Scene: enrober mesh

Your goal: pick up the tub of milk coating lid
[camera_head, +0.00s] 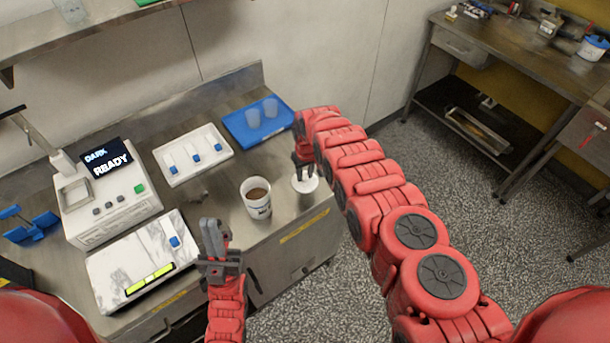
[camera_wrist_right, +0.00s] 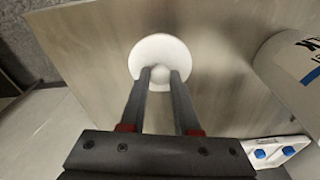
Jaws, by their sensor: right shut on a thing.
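The tub of milk coating lid (camera_head: 311,184) is a white round disc with a knob at the right end of the steel counter. It also shows in the right wrist view (camera_wrist_right: 160,48). My right gripper (camera_head: 304,166) is shut on the lid's knob from above; whether the lid touches the counter is hard to tell. The white tub (camera_head: 258,204) stands open to the left of the lid, with brown coating inside. My left gripper (camera_head: 213,240) is in front of the counter, left of the tub, and empty; its finger gap is not clear.
A machine (camera_head: 108,195) with a screen reading "DARK READY" stands at the left. A marble slab (camera_head: 118,272) lies in front of it. A white tray (camera_head: 181,172) and a blue tray (camera_head: 237,130) with clear cups lie behind the tub. The counter's right edge is close to the lid.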

